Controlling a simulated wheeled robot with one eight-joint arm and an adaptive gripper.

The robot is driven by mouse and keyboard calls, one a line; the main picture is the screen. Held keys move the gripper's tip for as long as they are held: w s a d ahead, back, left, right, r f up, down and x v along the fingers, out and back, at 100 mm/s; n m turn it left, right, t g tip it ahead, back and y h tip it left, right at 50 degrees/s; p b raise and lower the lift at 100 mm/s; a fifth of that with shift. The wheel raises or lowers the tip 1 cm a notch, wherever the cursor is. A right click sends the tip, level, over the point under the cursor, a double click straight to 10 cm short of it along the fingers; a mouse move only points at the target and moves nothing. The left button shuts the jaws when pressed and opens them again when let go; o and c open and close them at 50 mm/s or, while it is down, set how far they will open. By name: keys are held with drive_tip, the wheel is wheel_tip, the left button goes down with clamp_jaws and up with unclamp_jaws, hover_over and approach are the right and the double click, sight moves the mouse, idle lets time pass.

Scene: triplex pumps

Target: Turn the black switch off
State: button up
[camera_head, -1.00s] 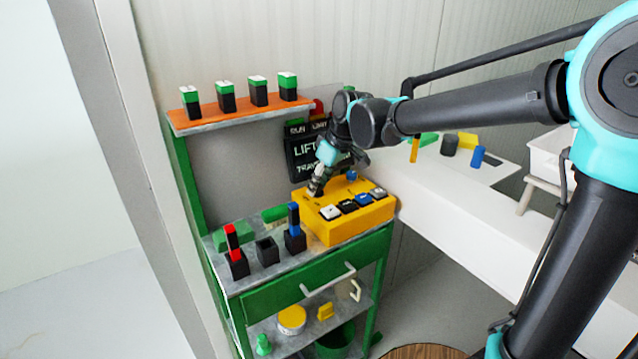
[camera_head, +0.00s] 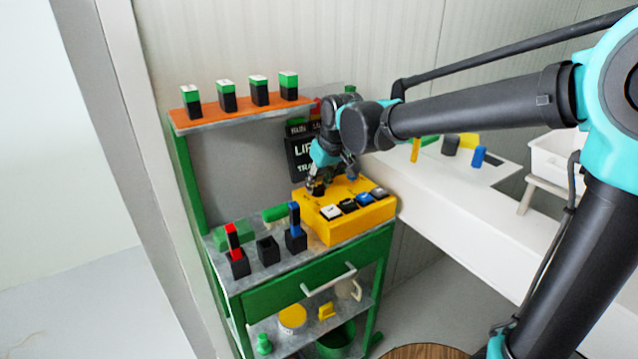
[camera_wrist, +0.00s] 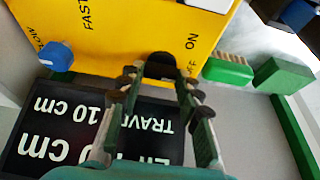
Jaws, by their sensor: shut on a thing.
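The yellow control box (camera_head: 340,226) stands on the green workbench. The black switch (camera_wrist: 160,67) is a dark round knob on its yellow face, beside the ON and partly covered OFF lettering; the knob also shows dark in the head view (camera_head: 317,190). My gripper (camera_wrist: 159,88) has one finger on each side of the knob, shut on it. In the head view my gripper (camera_head: 322,178) points down at the rear left of the box top. The fingers hide part of the knob, and I cannot tell its exact angle.
A blue knob (camera_wrist: 56,56) sits near the SLOW lettering. Several push buttons line the box front. A black LIFT/TRAVEL sign (camera_head: 301,158) stands close behind. Blue (camera_head: 295,222) and red (camera_head: 232,241) pieces stand in black holders to the left. An orange shelf (camera_head: 240,115) is above.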

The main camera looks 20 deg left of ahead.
drive_tip(key=o, duration=0.9)
drive_tip(key=shift+r, duration=0.1)
drive_tip(key=v, duration=1.1)
drive_tip(key=shift+s+d+r, duration=0.1)
drive_tip(key=shift+d+r, duration=0.05)
drive_tip(key=shift+r, duration=0.2)
